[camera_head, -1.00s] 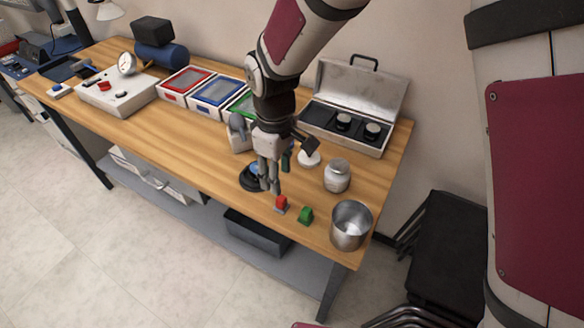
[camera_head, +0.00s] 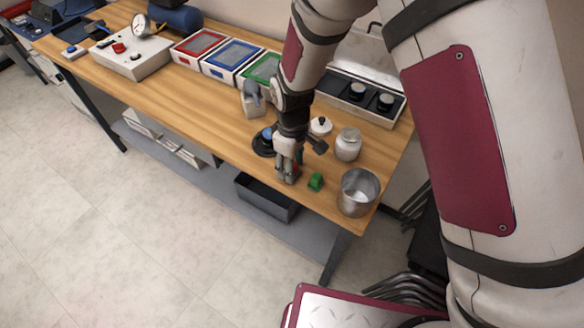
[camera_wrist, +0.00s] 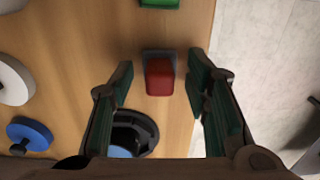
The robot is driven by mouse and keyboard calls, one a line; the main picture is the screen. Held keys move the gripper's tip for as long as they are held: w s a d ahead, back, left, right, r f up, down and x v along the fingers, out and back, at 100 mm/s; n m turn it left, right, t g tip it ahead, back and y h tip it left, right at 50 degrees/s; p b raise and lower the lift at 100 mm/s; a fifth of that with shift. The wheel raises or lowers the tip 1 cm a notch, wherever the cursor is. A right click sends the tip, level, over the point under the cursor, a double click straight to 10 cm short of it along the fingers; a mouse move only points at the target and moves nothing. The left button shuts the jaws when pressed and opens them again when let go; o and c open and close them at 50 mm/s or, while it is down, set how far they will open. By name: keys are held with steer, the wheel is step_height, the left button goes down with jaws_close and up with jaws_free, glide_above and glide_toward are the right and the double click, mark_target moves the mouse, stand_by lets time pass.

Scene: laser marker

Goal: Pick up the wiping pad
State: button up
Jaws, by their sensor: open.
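A small red block with a grey base (camera_wrist: 159,76), which may be the wiping pad, lies on the wooden table near its front edge. In the wrist view it sits between the fingertips of my open gripper (camera_wrist: 161,80), with a gap on each side. In the head view my gripper (camera_head: 287,176) points down at the table there and hides most of the red block. A similar green block (camera_head: 316,182) stands just to its right, and its edge also shows at the top of the wrist view (camera_wrist: 159,3).
A metal cup (camera_head: 357,193), a lidded jar (camera_head: 347,145) and a white lid (camera_head: 320,126) stand to the right. A black round base (camera_head: 263,143) is close on the left. An open case (camera_head: 372,107) and coloured trays (camera_head: 231,60) are behind. The table's front edge is near.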

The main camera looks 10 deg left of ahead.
jaws_close()
steer(key=shift+r, duration=0.1)
steer(key=shift+r, duration=0.45)
step_height(320, 180, up, 3)
steer(key=shift+s+f+b, duration=0.15)
steer(key=shift+b, duration=0.25)
steer(key=s+d+r, duration=0.1)
steer(key=s+d, duration=0.2)
steer(key=s, duration=1.2)
steer(key=shift+s+r, duration=0.15)
steer(key=shift+s, duration=0.05)
